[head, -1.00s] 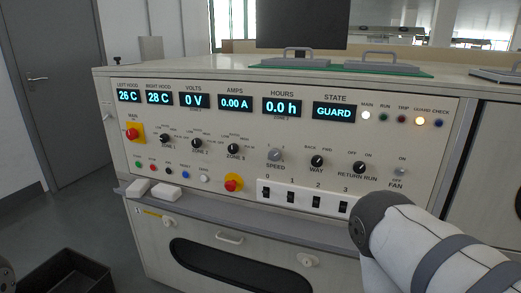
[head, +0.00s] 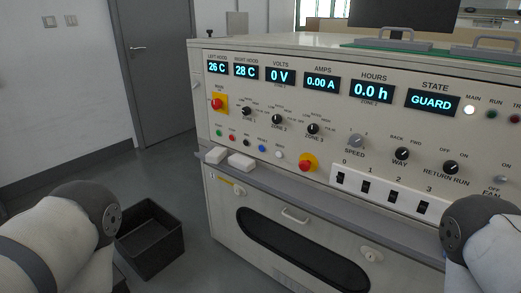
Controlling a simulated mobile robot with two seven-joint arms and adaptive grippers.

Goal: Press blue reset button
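The small blue reset button (head: 262,149) is on the lower left part of the cream control panel (head: 330,100), in a row of small buttons. A black button (head: 246,141) is to its left and a white one (head: 279,155) to its right. Nothing covers the blue button. Only rounded links of my two arms show, at the lower left and lower right, both apart from the button in the picture. Neither of my grippers is in view.
Red knobs on yellow bases (head: 217,104) (head: 308,162) flank the button row. A grey ledge (head: 300,188) runs below it, with two white blocks (head: 241,161) at its left end. A black open bin (head: 150,240) stands on the floor at left. A grey door (head: 150,60) is behind.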

